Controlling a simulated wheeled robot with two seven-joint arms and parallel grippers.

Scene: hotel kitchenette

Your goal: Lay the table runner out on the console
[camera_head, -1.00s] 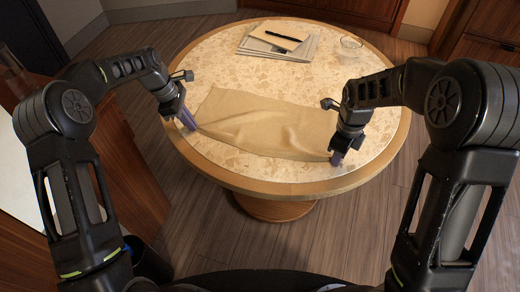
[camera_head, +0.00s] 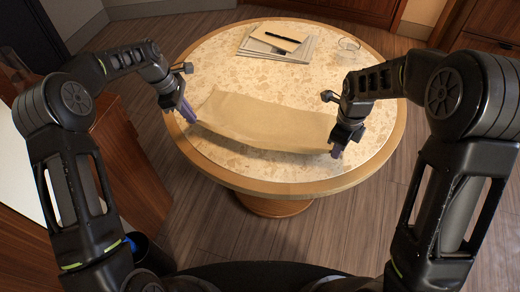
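The table runner (camera_head: 262,121) is a tan cloth above the speckled top of the round table (camera_head: 290,176). Its near edge hangs between my two grippers and looks raised, with the far part apparently on the tabletop. My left gripper (camera_head: 188,114) is shut on the runner's left near corner, close to the table's left rim. My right gripper (camera_head: 337,149) is shut on the right near corner. The fingertips partly hide both corners. The cloth is fairly smooth, with a shallow sag. I cannot tell which furniture the console is, other than this round table.
A stack of papers (camera_head: 250,46) with an envelope and a black pen (camera_head: 283,37) lies at the back of the table. A clear glass (camera_head: 348,46) stands at the back right. A wooden cabinet (camera_head: 128,165) is at the left.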

